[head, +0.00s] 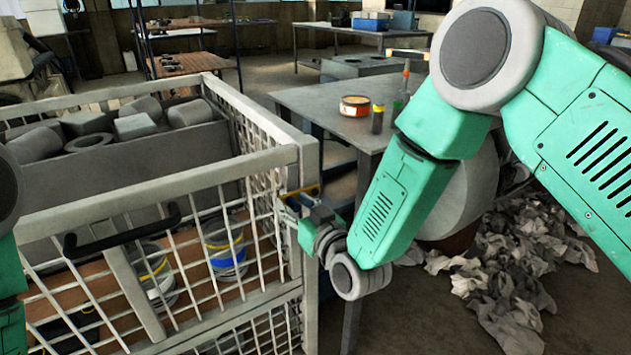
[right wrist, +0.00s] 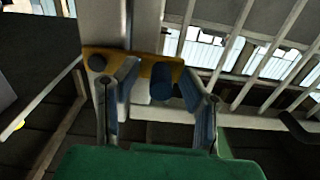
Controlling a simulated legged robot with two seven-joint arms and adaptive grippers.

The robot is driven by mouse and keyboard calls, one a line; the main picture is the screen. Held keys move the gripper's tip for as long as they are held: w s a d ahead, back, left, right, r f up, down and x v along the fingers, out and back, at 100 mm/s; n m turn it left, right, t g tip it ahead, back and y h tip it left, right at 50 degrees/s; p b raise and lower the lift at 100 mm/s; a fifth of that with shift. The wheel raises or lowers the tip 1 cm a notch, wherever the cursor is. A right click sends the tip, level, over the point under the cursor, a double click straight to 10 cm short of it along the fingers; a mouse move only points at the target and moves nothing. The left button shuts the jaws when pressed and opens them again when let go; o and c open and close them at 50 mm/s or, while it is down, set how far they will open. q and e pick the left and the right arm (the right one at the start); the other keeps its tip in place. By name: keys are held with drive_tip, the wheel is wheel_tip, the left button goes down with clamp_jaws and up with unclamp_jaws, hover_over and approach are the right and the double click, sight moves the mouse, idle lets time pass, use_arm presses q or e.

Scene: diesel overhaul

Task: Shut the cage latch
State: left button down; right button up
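The cage (head: 228,172) is a pale metal mesh cage on the left in the head view. Its latch is a yellow plate (head: 301,191) on the corner post; in the right wrist view the yellow plate (right wrist: 138,66) carries a dark blue knob (right wrist: 162,82) and a dark round pivot (right wrist: 97,62). My right gripper (head: 296,200) is at the latch. In the right wrist view its fingers (right wrist: 158,78) are spread, with the knob between them and visible gaps. I cannot tell how the latch is seated. My left gripper is out of view; only part of the left arm shows.
The cage holds a grey bin (head: 150,160) of metal parts and some banded cylinders (head: 226,250). A black handle (head: 122,233) is on the cage front. A grey table (head: 320,101) with a tin (head: 354,106) stands behind my right arm. Crumpled rags (head: 510,265) lie on the floor at right.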

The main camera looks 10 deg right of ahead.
sight(297, 208)
drive_tip(key=p+v, duration=0.1)
drive_tip(key=v, duration=0.6)
drive_tip(key=shift+r+p, duration=0.1)
drive_tip(key=shift+p, duration=0.2)
drive_tip(key=s+d+f+g+h, duration=0.1)
drive_tip(key=s+d+f+g, duration=0.2)
drive_tip(key=s+f, duration=0.25)
drive_tip(key=s+d+f+m+g+h, duration=0.1)
drive_tip(key=s+d+f+g, duration=0.25)
drive_tip(key=f, duration=0.35)
drive_tip(key=s+d+f+g+h, duration=0.1)
drive_tip(key=s+d+f+g, duration=0.1)
drive_tip(key=s+f, duration=0.35)
drive_tip(key=s+d+f+g+h, duration=0.1)
drive_tip(key=s+d+f+g, duration=0.2)
drive_tip(key=s, duration=0.6)
drive_tip(key=s+d+f+m+g+h, duration=0.1)
drive_tip(key=s+d+g, duration=0.4)
drive_tip(key=s, duration=0.5)
wheel_tip(297, 208, down, 2)
drive_tip(key=shift+d+f+m+h, duration=0.2)
drive_tip(key=shift+d+m+h, duration=0.1)
drive_tip(key=shift+h, duration=0.3)
drive_tip(key=shift+s, duration=0.1)
